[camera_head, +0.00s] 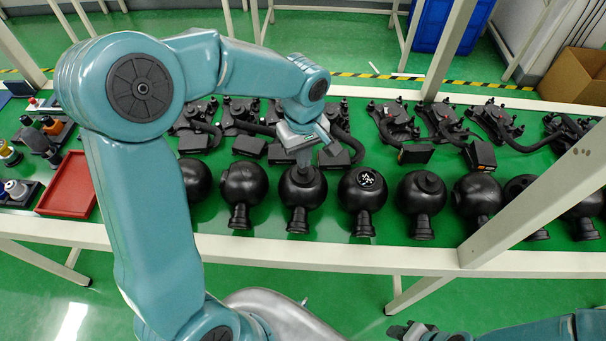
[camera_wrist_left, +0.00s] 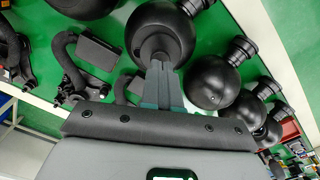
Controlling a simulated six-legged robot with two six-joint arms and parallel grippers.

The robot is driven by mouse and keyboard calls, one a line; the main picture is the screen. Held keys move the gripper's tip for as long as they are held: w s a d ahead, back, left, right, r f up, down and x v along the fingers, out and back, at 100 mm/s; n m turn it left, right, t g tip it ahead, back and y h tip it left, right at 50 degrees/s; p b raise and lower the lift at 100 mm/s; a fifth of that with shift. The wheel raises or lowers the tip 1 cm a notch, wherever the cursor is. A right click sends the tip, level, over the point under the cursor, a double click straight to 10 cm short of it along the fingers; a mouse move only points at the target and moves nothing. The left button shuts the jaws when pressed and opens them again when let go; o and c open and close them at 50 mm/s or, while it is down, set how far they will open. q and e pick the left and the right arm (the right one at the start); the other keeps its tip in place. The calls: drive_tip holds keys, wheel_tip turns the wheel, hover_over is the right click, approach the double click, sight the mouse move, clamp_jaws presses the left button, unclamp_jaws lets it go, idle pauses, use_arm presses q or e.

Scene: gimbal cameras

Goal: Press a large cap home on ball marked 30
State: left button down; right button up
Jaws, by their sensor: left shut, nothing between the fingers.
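Several black balls with neck-like stems stand in a row on the green bench. My left gripper (camera_head: 304,168) is shut and empty, pointing down at the top of one black ball (camera_head: 302,194). In the left wrist view its closed fingertips (camera_wrist_left: 160,66) meet a round dark cap (camera_wrist_left: 153,46) on that ball (camera_wrist_left: 176,20). They appear to touch it, partly hiding it; I cannot tell how deep the cap sits. No number is readable on this ball.
The ball to the right (camera_head: 362,188) has an open top with white detail inside. Black devices with hoses (camera_head: 395,122) lie behind the balls. A red tray (camera_head: 68,185) is at the left. White posts (camera_head: 452,50) and the front rail (camera_head: 330,252) frame the bench.

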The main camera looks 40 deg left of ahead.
use_arm(q)
drive_tip(key=shift+f+b, duration=0.85)
drive_tip(key=shift+f, duration=0.05)
idle(0.4)
idle(0.4)
drive_tip(key=shift+r+p, duration=2.55)
drive_tip(key=shift+r, duration=1.05)
drive_tip(key=shift+f, duration=0.1)
